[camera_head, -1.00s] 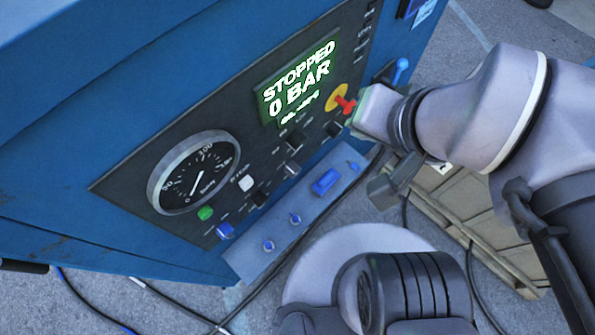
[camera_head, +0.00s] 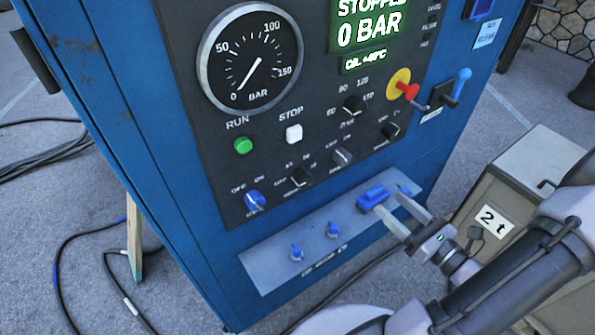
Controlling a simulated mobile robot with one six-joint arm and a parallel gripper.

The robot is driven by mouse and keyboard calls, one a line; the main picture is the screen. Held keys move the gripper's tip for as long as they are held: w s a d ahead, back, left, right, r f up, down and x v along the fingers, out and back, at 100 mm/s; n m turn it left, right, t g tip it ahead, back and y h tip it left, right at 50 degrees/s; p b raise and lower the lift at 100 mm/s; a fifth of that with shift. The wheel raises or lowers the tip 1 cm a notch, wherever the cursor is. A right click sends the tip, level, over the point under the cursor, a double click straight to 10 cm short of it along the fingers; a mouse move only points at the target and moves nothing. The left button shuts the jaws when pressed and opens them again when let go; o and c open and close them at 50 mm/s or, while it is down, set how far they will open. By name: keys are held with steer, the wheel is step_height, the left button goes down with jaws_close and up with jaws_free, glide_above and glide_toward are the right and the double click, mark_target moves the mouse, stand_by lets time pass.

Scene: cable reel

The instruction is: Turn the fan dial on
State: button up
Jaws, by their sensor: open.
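The blue control panel carries several dials with small labels; I cannot read which one is marked fan. A blue dial (camera_head: 254,201) sits at the lower left under an OFF/ON label. Black dials show to its right: one (camera_head: 300,177), a grey-tipped one (camera_head: 342,157), one at the right (camera_head: 390,130) and one under a number scale (camera_head: 355,105). My gripper (camera_head: 391,203) is open, with nothing seen between its fingers. Its fingertips are in front of the lower ledge, close to a blue rectangular part (camera_head: 372,197); contact cannot be told.
The grey ledge (camera_head: 270,262) has small blue knobs (camera_head: 297,252) (camera_head: 333,229). Above are a gauge (camera_head: 250,60), green RUN button (camera_head: 243,146), white STOP button (camera_head: 293,133), lit display (camera_head: 365,30) and red-yellow switch (camera_head: 405,88). A 2 t block (camera_head: 490,218) stands right.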

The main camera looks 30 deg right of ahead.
mark_target(346, 161)
steer(key=w, duration=0.5)
steer(key=w+b, duration=0.1)
steer(key=w, duration=0.5)
steer(key=w+b, duration=0.1)
steer(key=w, duration=0.5)
steer(key=shift+w+a, duration=0.15)
steer(key=shift+a, duration=0.2)
steer(key=shift+c, duration=0.2)
